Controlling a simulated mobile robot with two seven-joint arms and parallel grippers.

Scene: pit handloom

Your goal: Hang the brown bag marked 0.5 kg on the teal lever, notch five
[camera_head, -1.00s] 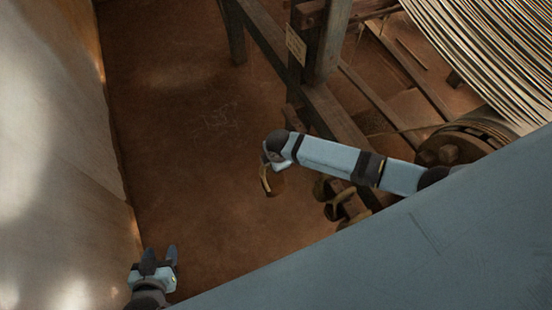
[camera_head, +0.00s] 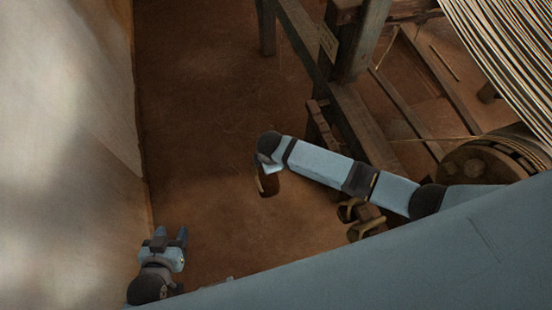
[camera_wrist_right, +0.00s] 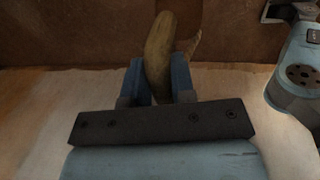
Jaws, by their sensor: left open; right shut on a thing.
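The marking on the bag is not legible. My left gripper (camera_head: 171,238) is open and empty at the lower left, beside the pale wall. I cannot make out the teal lever or its notches.
Dark pieces with tan loops (camera_head: 362,220) sit below my right arm. A roller (camera_head: 480,165) and stretched threads (camera_head: 510,55) are farther right.

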